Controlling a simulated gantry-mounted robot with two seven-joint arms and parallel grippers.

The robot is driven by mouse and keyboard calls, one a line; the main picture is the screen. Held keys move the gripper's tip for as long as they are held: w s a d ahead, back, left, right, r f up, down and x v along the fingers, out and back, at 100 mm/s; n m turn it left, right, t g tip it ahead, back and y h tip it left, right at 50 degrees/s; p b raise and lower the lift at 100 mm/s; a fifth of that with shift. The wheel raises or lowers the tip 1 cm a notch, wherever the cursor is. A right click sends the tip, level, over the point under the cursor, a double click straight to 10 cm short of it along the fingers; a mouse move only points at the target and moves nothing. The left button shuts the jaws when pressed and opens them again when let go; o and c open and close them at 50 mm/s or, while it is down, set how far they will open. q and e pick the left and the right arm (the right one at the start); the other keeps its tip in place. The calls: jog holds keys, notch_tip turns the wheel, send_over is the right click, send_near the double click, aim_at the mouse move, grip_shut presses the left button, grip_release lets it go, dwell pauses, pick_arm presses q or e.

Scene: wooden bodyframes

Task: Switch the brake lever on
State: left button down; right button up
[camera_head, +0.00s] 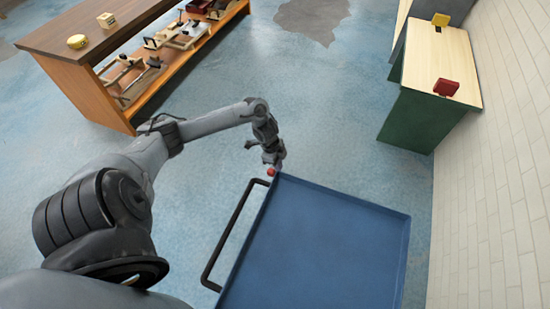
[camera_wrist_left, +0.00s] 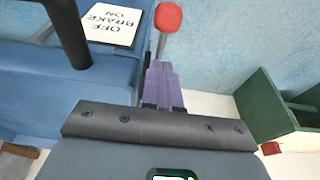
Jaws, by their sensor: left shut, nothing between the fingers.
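The brake lever has a red ball knob (camera_wrist_left: 168,17) on a thin stem, seen at the top of the left wrist view. A white label (camera_wrist_left: 112,22) reading OFF, BRAKE, ON is beside it, upside down in that view. In the head view the red knob (camera_head: 270,171) is at the far left corner of the blue cart (camera_head: 320,240). My left gripper (camera_wrist_left: 160,68) is shut and empty, its fingertips right by the lever's stem. I cannot tell whether they touch it. My right gripper is not in view.
The cart's black handle (camera_head: 232,232) runs along its left side. A wooden workbench (camera_head: 110,95) with tools stands at the upper left. A green cabinet (camera_head: 415,118) with a red item (camera_head: 446,87) on top stands by the right wall. Blue floor between them is clear.

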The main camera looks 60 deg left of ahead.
pick_arm(q)
jog(key=shift+s+a+f+b, duration=0.1)
jog(key=shift+a+f+b, duration=0.1)
jog(key=shift+f, duration=0.75)
jog(key=shift+s+a+f+b, duration=0.1)
jog(key=shift+f+b, duration=0.1)
jog(key=shift+f, duration=0.75)
